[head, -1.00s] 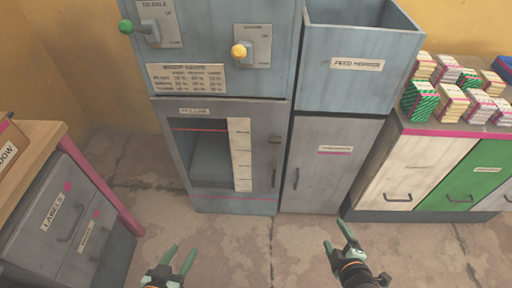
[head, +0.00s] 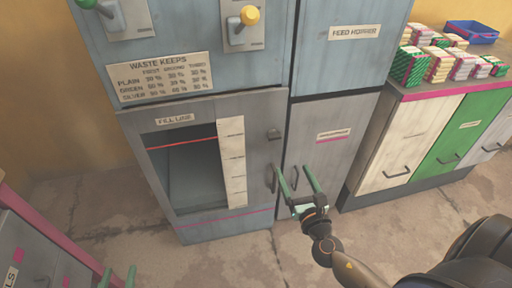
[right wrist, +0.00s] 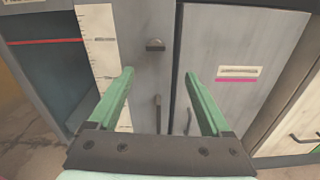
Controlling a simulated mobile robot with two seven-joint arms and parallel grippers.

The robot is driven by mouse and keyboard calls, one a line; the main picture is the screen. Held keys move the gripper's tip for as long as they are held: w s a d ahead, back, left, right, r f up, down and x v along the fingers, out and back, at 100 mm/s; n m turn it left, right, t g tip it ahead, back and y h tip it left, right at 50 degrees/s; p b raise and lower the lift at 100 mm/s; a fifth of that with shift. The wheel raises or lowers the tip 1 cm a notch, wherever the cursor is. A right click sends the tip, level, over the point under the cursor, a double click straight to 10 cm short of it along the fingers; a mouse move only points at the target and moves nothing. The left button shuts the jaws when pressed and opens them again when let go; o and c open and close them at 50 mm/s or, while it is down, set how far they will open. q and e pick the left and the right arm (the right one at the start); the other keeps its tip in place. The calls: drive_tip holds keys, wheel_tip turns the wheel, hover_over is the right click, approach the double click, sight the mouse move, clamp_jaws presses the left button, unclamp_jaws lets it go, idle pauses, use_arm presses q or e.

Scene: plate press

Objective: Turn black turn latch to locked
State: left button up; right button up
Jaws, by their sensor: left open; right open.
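A small black turn latch (head: 274,134) sits on the right frame of the grey fill-line door, above a dark vertical handle. It also shows in the right wrist view (right wrist: 155,45), beyond and between the fingertips. My right gripper (head: 293,176) is open and empty, in front of the cabinet and below the latch in the head view. It is apart from the latch, with its fingers pointing toward the cabinet (right wrist: 158,78). My left gripper (head: 117,276) is open at the bottom left edge, with only its fingertips showing.
A door handle (head: 270,179) is close to my right gripper in the picture. The feed hopper (head: 350,60) stands to the right, above a grey door. Counters with bundles (head: 410,66) are further right. Drawers (head: 35,240) stand lower left. The floor in front is clear.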

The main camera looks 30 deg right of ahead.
drive_tip(key=w+n, duration=0.1)
approach(276, 138)
drive_tip(key=w, duration=0.2)
drive_tip(key=shift+t, duration=0.3)
drive_tip(key=x, duration=0.5)
drive_tip(key=shift+w+d+f, duration=0.2)
drive_tip(key=shift+d+f, duration=0.05)
use_arm(q)
drive_tip(key=shift+w+a+f, duration=0.1)
drive_tip(key=shift+a+f, duration=0.25)
use_arm(e)
drive_tip(key=shift+w+d, duration=0.1)
drive_tip(key=shift+w, duration=0.45)
drive_tip(key=shift+c, duration=0.3)
drive_tip(key=c, duration=0.3)
clamp_jaws()
